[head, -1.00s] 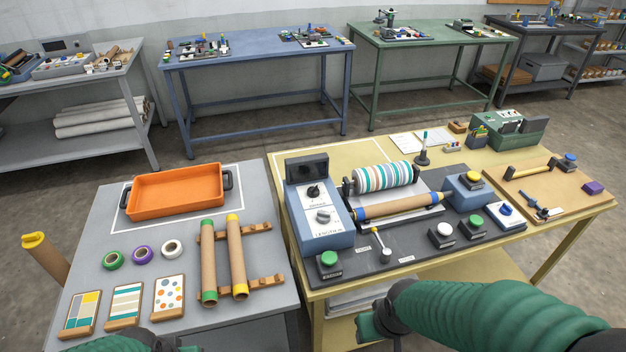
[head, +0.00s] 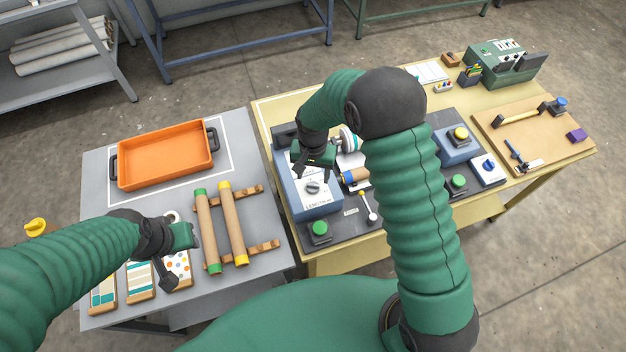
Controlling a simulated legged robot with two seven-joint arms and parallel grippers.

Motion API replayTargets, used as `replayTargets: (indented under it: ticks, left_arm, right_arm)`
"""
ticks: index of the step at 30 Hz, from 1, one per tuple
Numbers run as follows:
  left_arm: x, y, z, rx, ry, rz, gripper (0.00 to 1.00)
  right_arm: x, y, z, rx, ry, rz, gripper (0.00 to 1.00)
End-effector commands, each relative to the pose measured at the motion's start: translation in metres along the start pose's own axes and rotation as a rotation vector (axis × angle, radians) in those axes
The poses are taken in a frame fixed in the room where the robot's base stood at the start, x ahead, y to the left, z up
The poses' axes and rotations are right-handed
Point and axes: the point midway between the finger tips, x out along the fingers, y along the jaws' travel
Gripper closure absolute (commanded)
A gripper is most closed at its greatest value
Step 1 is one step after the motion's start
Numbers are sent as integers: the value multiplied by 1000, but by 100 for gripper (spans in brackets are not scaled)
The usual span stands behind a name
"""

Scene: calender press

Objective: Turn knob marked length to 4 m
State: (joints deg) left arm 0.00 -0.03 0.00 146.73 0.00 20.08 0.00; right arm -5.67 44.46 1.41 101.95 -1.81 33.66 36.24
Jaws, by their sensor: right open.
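The length knob (head: 313,187) is a pale grey dial with a dark grip, on the sloped white face of the blue control box (head: 319,207), just above the lettering LENGTH. Its scale is too small to read. My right gripper (head: 311,165) is open over the upper part of that face, just behind the knob in the picture. It hides the upper black knob. I cannot tell whether it touches anything. My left gripper (head: 180,255) hangs over the grey table near the pattern cards; its jaws are not clear.
An orange tray (head: 116,178) and two cardboard tubes (head: 232,223) lie on the grey table. A green button (head: 319,228) and a small lever (head: 368,207) stand before the control box. My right arm hides much of the press rollers.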

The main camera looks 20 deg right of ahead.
Motion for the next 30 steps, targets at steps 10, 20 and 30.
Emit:
replayTargets:
  ticks: [10,20,30]
  left_arm:
    - [-14,0,-4,0,1,0,64]
    - [-14,0,-4,0,1,0,64]
    - [-14,0,-4,0,1,0,64]
  right_arm:
    - [58,1,1,0,1,-1,41]
    - [62,0,0,-1,1,-1,48]
    - [62,0,0,-1,2,-2,92]
